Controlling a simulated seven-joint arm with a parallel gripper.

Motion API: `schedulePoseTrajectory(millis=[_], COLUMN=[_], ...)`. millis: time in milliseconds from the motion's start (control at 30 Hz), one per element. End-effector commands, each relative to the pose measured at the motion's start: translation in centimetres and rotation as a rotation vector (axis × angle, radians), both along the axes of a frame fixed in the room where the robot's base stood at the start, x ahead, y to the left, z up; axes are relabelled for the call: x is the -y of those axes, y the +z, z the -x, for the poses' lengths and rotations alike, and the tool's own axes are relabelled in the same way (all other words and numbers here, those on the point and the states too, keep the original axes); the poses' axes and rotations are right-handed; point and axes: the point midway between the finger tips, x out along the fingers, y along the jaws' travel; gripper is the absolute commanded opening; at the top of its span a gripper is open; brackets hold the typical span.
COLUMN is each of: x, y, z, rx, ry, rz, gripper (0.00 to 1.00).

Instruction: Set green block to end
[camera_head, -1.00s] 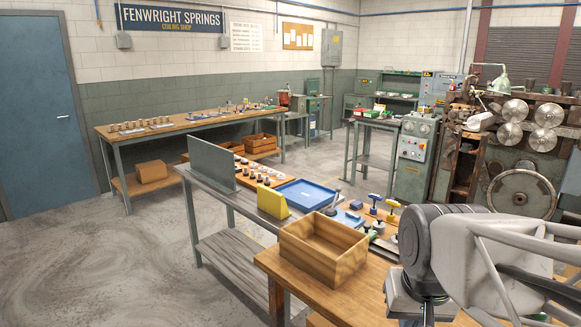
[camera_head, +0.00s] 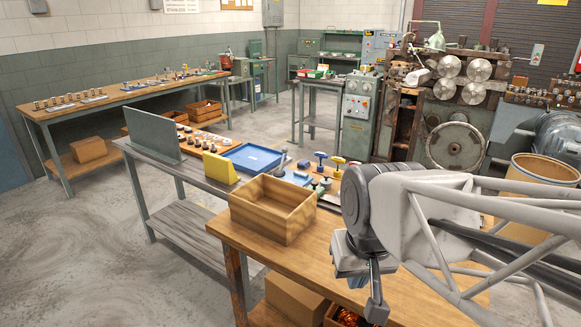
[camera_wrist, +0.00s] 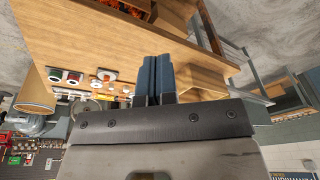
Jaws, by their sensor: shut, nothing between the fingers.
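My gripper (camera_head: 376,310) hangs over the front wooden bench (camera_head: 262,256), to the right of an open wooden box (camera_head: 272,210). In the wrist view its two blue-grey fingers (camera_wrist: 157,70) are together with nothing between them. I cannot pick out a green block with certainty. Small parts, some of them greenish, stand behind the box near a blue-topped knob (camera_head: 320,160) and a yellow-topped knob (camera_head: 338,164). They are too small to tell apart, and my arm hides some of the bench there.
The grey bench behind holds a blue tray (camera_head: 252,157), a yellow angled block (camera_head: 220,168) and an upright grey panel (camera_head: 152,134). A cardboard box (camera_head: 295,298) sits under the front bench. A coiling machine (camera_head: 455,110) and a drum (camera_head: 540,185) stand to the right.

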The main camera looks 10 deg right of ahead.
Motion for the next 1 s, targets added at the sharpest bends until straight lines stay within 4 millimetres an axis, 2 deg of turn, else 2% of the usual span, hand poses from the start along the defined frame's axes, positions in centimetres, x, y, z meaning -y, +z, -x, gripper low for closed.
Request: schedulePoseTrajectory(millis=[567, 1000], x=[1.0, 3.2], y=[2.0, 2.3], z=[-10.0, -18.8], rx=[-0.177, -0.319], ry=[-0.3, -0.531], rz=[-0.228, -0.416], gripper=[0.0, 0.0])
